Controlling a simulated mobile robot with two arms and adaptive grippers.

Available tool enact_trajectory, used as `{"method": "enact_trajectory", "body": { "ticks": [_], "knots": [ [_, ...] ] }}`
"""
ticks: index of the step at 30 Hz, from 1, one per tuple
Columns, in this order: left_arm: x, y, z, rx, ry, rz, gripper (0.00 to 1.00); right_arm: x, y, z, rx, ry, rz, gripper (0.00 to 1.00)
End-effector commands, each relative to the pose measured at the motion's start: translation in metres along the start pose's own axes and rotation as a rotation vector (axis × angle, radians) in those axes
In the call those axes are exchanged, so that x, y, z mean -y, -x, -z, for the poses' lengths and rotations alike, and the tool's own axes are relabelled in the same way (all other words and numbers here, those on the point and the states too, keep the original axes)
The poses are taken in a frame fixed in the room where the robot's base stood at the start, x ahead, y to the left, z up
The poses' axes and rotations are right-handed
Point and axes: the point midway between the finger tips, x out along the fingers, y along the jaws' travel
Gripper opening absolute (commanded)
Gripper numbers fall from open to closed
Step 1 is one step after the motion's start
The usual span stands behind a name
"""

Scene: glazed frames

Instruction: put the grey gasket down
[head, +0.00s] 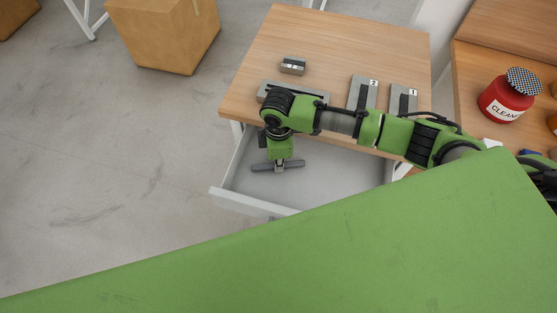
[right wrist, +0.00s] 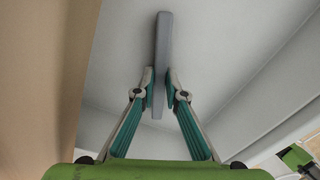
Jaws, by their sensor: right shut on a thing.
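The grey gasket (right wrist: 162,60) is a long, thin grey bar in the right wrist view, held between the two fingers of my right gripper (right wrist: 160,92). In the head view the gasket (head: 291,163) is level over the left part of the open drawer (head: 330,180). My right gripper (head: 278,163) points down at it there, shut on its middle. I cannot tell whether the gasket touches the drawer floor. My left gripper is not in view.
The wooden table (head: 330,40) above the drawer holds a small grey block (head: 293,65) and grey plates marked 2 (head: 369,88) and 1 (head: 404,97). A red jar (head: 503,102) stands on the right surface. The drawer's right part looks empty.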

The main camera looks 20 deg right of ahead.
Motion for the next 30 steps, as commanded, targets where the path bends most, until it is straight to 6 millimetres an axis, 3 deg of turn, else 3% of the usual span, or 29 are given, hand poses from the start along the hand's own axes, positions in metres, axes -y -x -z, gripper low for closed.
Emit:
{"method": "enact_trajectory", "body": {
  "ticks": [2,3,5,18,30],
  "knots": [
    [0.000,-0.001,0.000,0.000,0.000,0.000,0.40,0.000,-0.003,0.000,0.000,0.000,0.001,0.00],
    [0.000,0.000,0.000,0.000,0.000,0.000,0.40,0.000,-0.003,0.000,0.000,0.000,0.000,0.17],
    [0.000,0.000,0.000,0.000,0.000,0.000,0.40,0.000,-0.002,0.000,0.000,0.000,0.000,0.28],
    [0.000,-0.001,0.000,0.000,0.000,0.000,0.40,-0.001,0.006,0.001,-0.003,0.000,-0.002,0.28],
    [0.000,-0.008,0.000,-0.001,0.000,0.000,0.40,-0.002,0.085,0.001,-0.003,0.000,-0.004,0.28]
  ]
}}
